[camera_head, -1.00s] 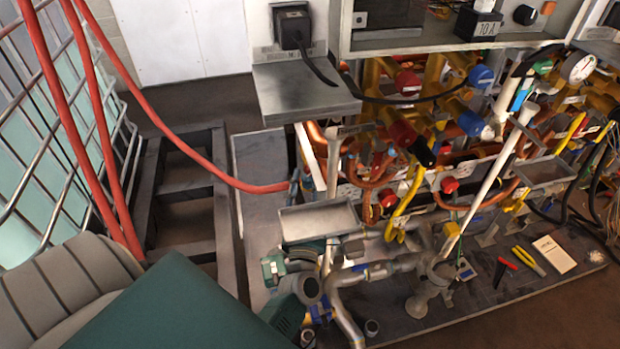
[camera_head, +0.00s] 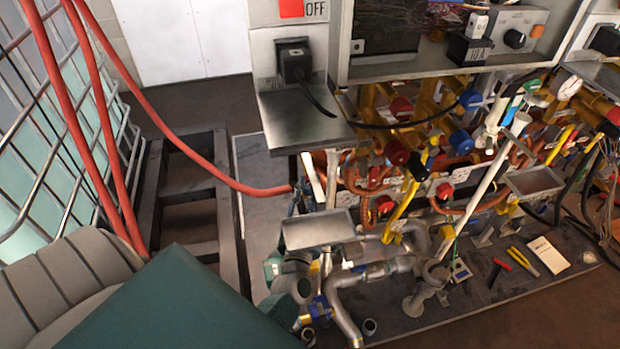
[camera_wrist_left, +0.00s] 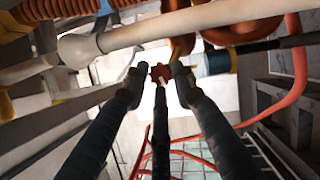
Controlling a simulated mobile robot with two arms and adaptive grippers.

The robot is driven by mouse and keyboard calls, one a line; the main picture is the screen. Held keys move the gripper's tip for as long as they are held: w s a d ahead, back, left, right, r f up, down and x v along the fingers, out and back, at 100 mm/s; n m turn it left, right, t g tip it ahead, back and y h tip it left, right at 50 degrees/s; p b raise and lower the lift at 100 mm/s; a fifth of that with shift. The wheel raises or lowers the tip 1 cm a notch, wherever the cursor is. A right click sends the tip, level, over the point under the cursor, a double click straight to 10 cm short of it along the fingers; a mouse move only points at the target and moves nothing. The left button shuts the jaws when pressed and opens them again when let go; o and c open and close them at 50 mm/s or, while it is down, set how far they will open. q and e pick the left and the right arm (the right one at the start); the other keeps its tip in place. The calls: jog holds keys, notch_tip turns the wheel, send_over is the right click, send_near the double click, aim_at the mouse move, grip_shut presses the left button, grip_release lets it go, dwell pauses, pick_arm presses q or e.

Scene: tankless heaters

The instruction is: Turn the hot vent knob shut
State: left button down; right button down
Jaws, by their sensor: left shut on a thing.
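In the left wrist view, a small red knob (camera_wrist_left: 160,73) with a lobed rim sits between the dark fingertips of my left gripper (camera_wrist_left: 158,76). The gripper is closed around the knob from below in that picture, and the fingers cover part of its sides. The knob's angle is hard to read. In the head view several red knobs show among the pipes, one of them near the middle (camera_head: 444,190); I cannot tell which one is held. Neither gripper shows in the head view.
A pale thick pipe (camera_wrist_left: 190,25) and copper coils (camera_wrist_left: 70,8) run close above the left fingertips. A red hose (camera_head: 200,150) crosses to the pipework. A metal tray (camera_head: 318,229) and a grey shelf (camera_head: 305,115) jut out. Pliers (camera_head: 524,261) lie on the baseplate.

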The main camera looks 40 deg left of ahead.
pick_arm(q)
jog(key=shift+f+m, duration=0.2)
jog(key=shift+m, duration=0.1)
jog(key=c, duration=1.5)
grip_release()
jog(key=shift+o, duration=0.2)
jog(key=shift+s+r, duration=0.1)
jog(key=v, duration=1.2)
jog(key=shift+r, duration=0.15)
